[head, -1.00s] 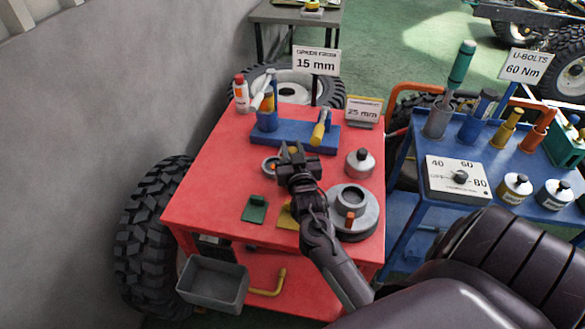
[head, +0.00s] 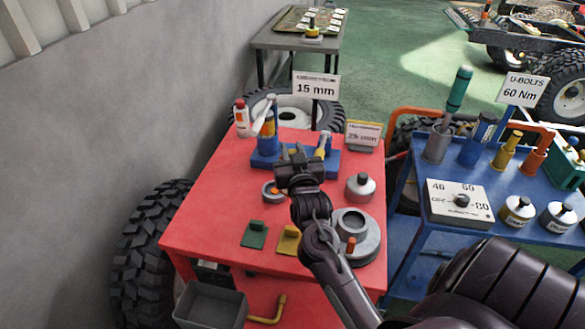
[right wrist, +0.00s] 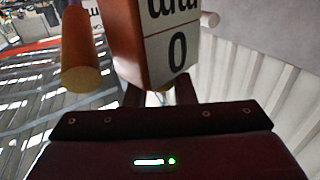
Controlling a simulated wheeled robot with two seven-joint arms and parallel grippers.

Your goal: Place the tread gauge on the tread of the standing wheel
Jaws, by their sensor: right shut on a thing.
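My right gripper (head: 298,158) is above the red bench top (head: 213,203), in front of the blue holder. In the right wrist view its fingers close on the tread gauge (right wrist: 165,45), an orange block with a white scale face marked 0. My left gripper is not in view.
The blue holder (head: 268,160) carries tools. A green block (head: 254,234), a yellow block (head: 289,240), a silver jar (head: 360,187) and a grey round base (head: 368,245) stand on the bench. Another wheel (head: 295,114) is behind the bench. A blue cart (head: 408,240) is right.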

